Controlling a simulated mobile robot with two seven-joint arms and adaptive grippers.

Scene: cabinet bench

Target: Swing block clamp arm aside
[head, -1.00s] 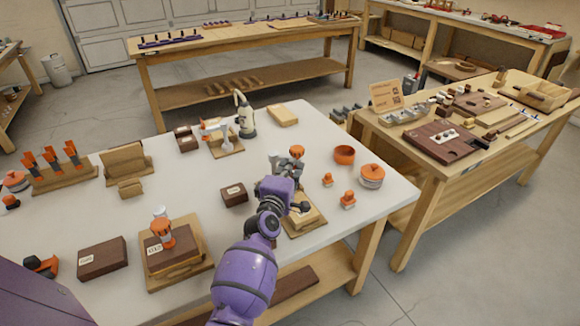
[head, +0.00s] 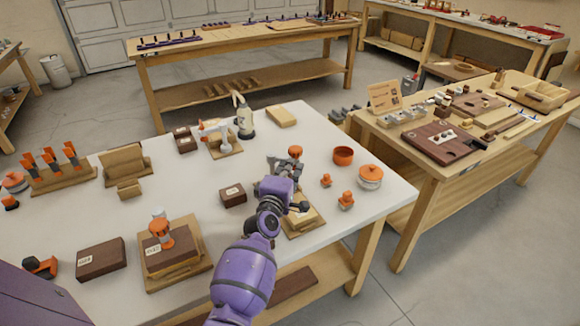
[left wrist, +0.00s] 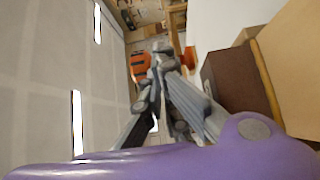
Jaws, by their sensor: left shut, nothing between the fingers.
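A clamp with an orange knob (head: 295,151) stands on a wooden base (head: 302,228) near the right part of the white bench. My left gripper (head: 284,168) is at this clamp, and my purple wrist covers much of the base and clamp. In the left wrist view the fingers (left wrist: 160,65) are shut with nothing between them, and an orange part (left wrist: 139,63) shows beside their tips. I cannot tell whether they touch the clamp. A second orange clamp (head: 161,230) stands on a dark labelled block at the front left. My right gripper is out of view.
Right of my gripper are an orange bowl (head: 343,156), an orange-lidded jar (head: 369,176) and small orange knobs (head: 346,200). A small dark block (head: 232,194) lies to the left. A white clamp (head: 215,132) and a bottle (head: 243,116) stand behind.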

